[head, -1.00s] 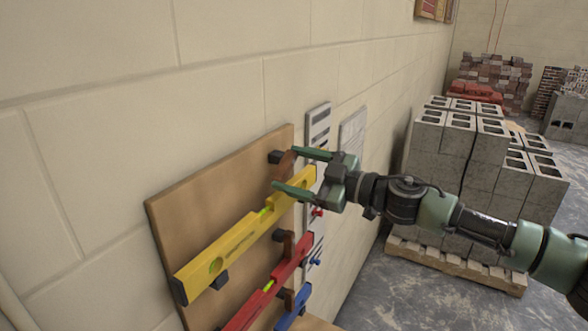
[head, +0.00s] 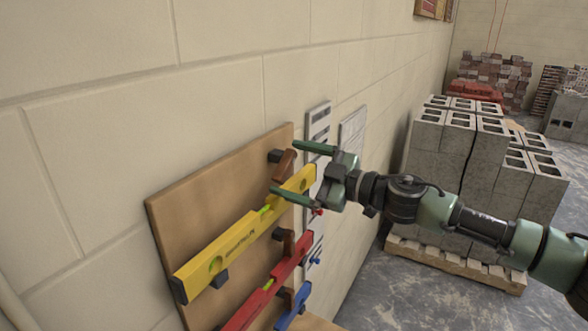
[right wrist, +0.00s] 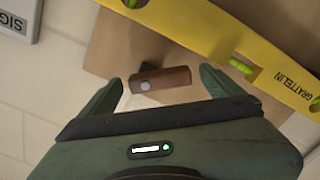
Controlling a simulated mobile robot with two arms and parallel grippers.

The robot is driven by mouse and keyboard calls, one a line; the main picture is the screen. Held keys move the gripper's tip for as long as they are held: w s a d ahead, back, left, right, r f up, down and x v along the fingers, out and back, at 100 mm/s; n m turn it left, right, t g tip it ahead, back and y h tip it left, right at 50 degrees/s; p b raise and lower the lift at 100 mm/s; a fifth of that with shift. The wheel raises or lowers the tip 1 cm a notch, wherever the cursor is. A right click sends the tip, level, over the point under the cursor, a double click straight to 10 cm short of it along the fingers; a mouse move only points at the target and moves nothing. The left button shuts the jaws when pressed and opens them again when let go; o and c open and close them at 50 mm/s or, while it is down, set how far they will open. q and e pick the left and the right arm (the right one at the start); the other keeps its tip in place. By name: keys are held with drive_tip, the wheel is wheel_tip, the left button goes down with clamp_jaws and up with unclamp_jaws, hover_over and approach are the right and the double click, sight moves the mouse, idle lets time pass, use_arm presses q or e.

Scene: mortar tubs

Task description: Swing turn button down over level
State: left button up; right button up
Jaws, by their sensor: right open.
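The yellow level (head: 240,235) rests slanted on the wooden board and also shows in the right wrist view (right wrist: 255,60). Its brown turn button (head: 286,163) is near the board's upper right corner, beside the level's upper edge. In the right wrist view the button (right wrist: 170,79), with a round screw head, lies clear of the level's face. My right gripper (head: 284,168) is open, its fingers on either side of the button with gaps. The gripper (right wrist: 160,90) also shows so in the right wrist view. My left gripper is out of view.
A red level (head: 265,297) and a blue level (head: 295,305) hang below, with brown turn buttons by them. The board (head: 170,205) is on a block wall. Grey signs (head: 318,122) are right of it. A pallet of concrete blocks (head: 450,150) stands further right.

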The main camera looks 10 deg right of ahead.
drive_tip(key=b+v, duration=0.2)
drive_tip(key=v, duration=0.5)
drive_tip(key=shift+s+d+b, duration=0.25)
drive_tip(key=shift+d+b, duration=0.05)
drive_tip(key=shift+b, duration=0.1)
